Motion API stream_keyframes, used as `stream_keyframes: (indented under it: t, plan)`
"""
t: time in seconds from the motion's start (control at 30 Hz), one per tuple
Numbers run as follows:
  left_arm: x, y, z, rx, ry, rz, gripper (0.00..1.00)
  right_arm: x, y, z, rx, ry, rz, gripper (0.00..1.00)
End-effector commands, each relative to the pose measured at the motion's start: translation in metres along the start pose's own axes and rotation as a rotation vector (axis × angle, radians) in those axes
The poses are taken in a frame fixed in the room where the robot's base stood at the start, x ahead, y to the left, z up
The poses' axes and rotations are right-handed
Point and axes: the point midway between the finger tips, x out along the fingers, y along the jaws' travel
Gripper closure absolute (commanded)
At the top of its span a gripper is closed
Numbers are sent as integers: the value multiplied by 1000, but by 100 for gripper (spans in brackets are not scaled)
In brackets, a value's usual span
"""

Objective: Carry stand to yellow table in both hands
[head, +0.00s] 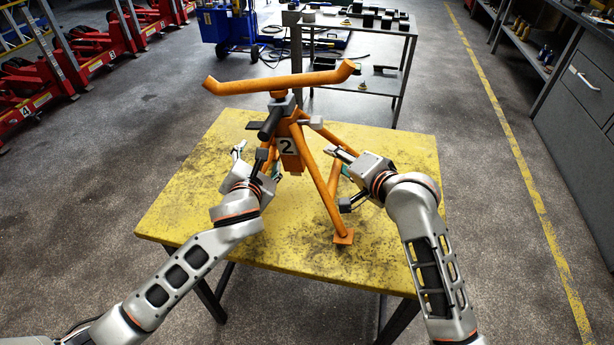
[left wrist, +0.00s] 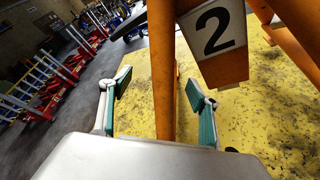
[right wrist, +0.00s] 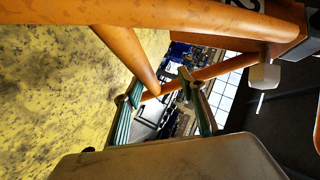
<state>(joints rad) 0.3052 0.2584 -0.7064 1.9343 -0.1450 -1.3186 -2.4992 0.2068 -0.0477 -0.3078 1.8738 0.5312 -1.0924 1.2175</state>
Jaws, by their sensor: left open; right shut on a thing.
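The orange stand (head: 288,145), marked with a 2, is upright over the yellow table (head: 190,222), and its front foot appears to rest on the tabletop. A wide V-shaped bar tops it. My left gripper (head: 258,163) is open at the stand's left side. In the left wrist view an orange leg (left wrist: 161,70) passes between its spread fingers, with gaps beside it. My right gripper (head: 340,163) is shut on a leg of the stand at its right side. In the right wrist view this leg (right wrist: 152,94) lies between the fingertips. The far feet are mostly hidden.
A grey trolley (head: 360,28) with dark parts stands behind the table. Red jacks (head: 95,50) line the left and a blue machine (head: 222,25) stands at the back. A grey cabinet (head: 580,95) is at the right.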

Motion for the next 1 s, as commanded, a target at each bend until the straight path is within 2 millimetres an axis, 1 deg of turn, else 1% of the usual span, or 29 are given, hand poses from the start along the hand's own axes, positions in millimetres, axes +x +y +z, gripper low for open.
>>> stream_keyframes:
  t: [0.03, 0.4, 0.5, 0.67, 0.93, 0.97, 1.0]
  plan:
    - [-5, 0, 0, 0, -1, -1, 39, -1, -10, -1, 3, 2, -20, 67]
    - [-57, -1, 0, 0, -1, -2, 39, -1, -10, -1, 3, 2, -20, 67]
    - [-66, -1, 0, 0, 0, -2, 39, -1, -10, -1, 3, 2, -20, 67]
    - [-74, 0, 1, 0, 0, -1, 39, -1, -10, -1, 3, 2, -20, 67]
    - [-75, 0, 1, 0, 0, -1, 39, -1, -10, -1, 3, 2, -20, 67]
    - [-75, 0, 0, 0, 0, -1, 39, -1, -10, -1, 3, 2, -20, 52]
    - [-75, 0, 1, 0, 0, -1, 39, -1, -9, -1, 3, 2, -19, 41]
